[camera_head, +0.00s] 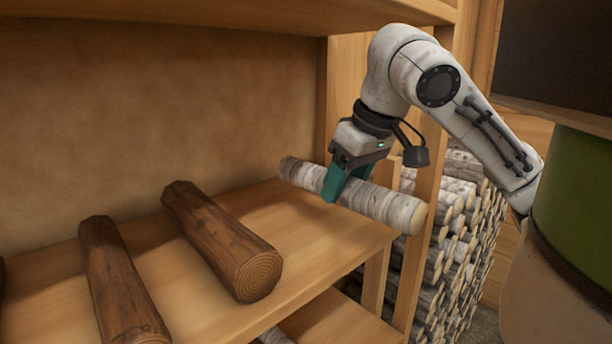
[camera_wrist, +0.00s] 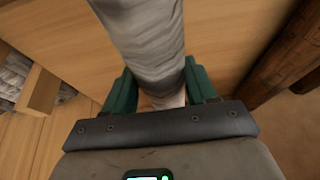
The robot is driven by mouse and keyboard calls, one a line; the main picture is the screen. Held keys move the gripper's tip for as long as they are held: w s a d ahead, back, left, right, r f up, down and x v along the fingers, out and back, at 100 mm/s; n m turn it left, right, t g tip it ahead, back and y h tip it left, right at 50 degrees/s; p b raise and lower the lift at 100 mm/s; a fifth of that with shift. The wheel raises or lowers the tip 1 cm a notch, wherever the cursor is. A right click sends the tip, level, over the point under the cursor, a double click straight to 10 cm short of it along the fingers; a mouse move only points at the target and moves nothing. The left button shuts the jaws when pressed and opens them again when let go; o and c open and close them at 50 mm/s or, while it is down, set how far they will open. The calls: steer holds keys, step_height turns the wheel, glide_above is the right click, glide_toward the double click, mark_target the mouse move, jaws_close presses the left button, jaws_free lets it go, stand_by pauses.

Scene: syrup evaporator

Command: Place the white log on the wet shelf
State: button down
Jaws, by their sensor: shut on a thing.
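The white log (camera_head: 389,205) has pale birch bark with grey marks. My gripper (camera_head: 340,188) is shut on it near its middle and holds it over the right part of a wooden shelf (camera_head: 325,258). Whether the log touches the shelf I cannot tell. In the wrist view the white log (camera_wrist: 150,45) lies between the green fingers of my gripper (camera_wrist: 162,92). Two dark brown logs, one nearer the middle (camera_head: 222,240) and one further left (camera_head: 118,285), lie on the same shelf. No label marks the shelf as wet.
A right post (camera_head: 425,220) of the shelf unit stands close to the log's near end. A stack of white logs (camera_head: 465,230) is behind it. An upper board (camera_head: 200,12) hangs above. A lower shelf (camera_head: 330,318) shows below. A green and cream rounded object (camera_head: 580,200) is at the right.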

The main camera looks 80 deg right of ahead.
mark_target(370, 185)
steer(key=w+d, duration=0.1)
steer(key=w, duration=0.1)
steer(key=w+d+p, duration=0.1)
steer(key=w, duration=0.2)
steer(key=w+d, duration=0.2)
steer(key=shift+w+p, duration=0.15)
steer(key=shift+p, duration=0.15)
steer(key=shift+f+p, duration=0.35)
steer(key=shift+f, duration=1.45)
steer(key=shift+c, duration=1.7)
jaws_free()
steer(key=shift+f, duration=0.1)
steer(key=v, duration=0.5)
steer(key=s+a+b, duration=0.1)
steer(key=s, duration=0.2)
steer(key=s+a+b, duration=0.1)
steer(key=s+a, duration=0.1)
steer(key=s, duration=0.1)
steer(key=s+a+b, duration=0.1)
steer(key=s+a, duration=0.1)
steer(key=s, duration=0.1)
steer(key=shift+s+a+b, duration=0.1)
steer(key=shift+s+b, duration=0.2)
steer(key=shift+s, duration=0.05)
steer(key=shift+s+a, duration=0.3)
steer(key=shift+s, duration=0.15)
